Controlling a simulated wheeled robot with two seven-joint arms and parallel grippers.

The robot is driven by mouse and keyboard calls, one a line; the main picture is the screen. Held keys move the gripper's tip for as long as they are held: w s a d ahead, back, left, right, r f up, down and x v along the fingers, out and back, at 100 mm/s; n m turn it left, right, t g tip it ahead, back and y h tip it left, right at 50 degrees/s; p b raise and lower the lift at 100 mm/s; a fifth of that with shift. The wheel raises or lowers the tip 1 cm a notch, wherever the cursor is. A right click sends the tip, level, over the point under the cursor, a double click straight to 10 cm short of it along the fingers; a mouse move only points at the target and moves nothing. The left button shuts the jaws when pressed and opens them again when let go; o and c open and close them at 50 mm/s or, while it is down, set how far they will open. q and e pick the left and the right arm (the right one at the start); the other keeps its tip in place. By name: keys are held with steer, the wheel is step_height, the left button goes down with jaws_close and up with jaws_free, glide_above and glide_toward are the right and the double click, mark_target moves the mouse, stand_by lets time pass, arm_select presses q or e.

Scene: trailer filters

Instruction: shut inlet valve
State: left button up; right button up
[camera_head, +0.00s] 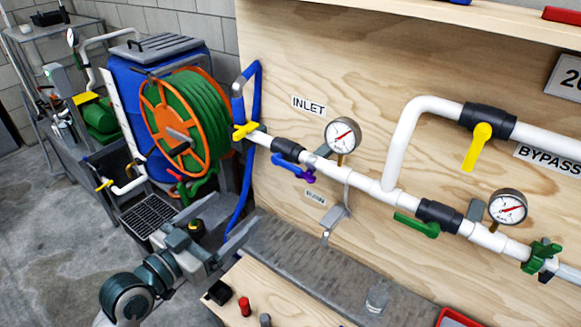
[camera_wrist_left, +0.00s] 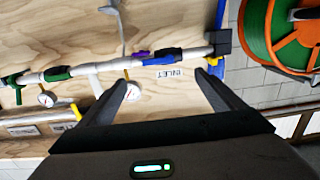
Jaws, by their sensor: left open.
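The inlet valve (camera_head: 287,149) is a black body on the white pipe below the INLET label (camera_head: 309,105). Its blue lever (camera_head: 286,162) lies roughly along the pipe, with a purple piece (camera_head: 308,176) near its right end. In the left wrist view, upside down, the blue lever (camera_wrist_left: 158,60) and purple piece (camera_wrist_left: 143,53) show beyond the fingertips. My left gripper (camera_head: 232,209) is open and empty, to the lower left of the valve and apart from it. Its two dark fingers (camera_wrist_left: 165,79) spread wide in the wrist view. My right gripper is not in view.
A yellow handle (camera_head: 245,130) and blue hose (camera_head: 244,190) are at the pipe's left end. A gauge (camera_head: 343,135) stands right of the valve. The hose reel (camera_head: 188,122) is at left. A green lever (camera_head: 417,225) and yellow bypass lever (camera_head: 477,148) are farther right.

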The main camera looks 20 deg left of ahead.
arm_select(q)
steer(key=shift+s+d+r, duration=0.15)
steer(key=shift+s+r, duration=0.05)
steer(key=shift+r, duration=0.2)
steer(key=shift+s+d+r, duration=0.1)
steer(key=shift+s+r, duration=0.05)
steer(key=shift+r, duration=0.25)
steer(key=shift+w, duration=0.1)
steer(key=p, duration=0.4)
glide_toward(286, 164)
steer(key=x, duration=0.7)
steer(key=shift+w+d+p, duration=0.1)
steer(key=shift+w+p, duration=0.2)
steer(key=shift+w, duration=0.05)
steer(key=shift+c, duration=0.5)
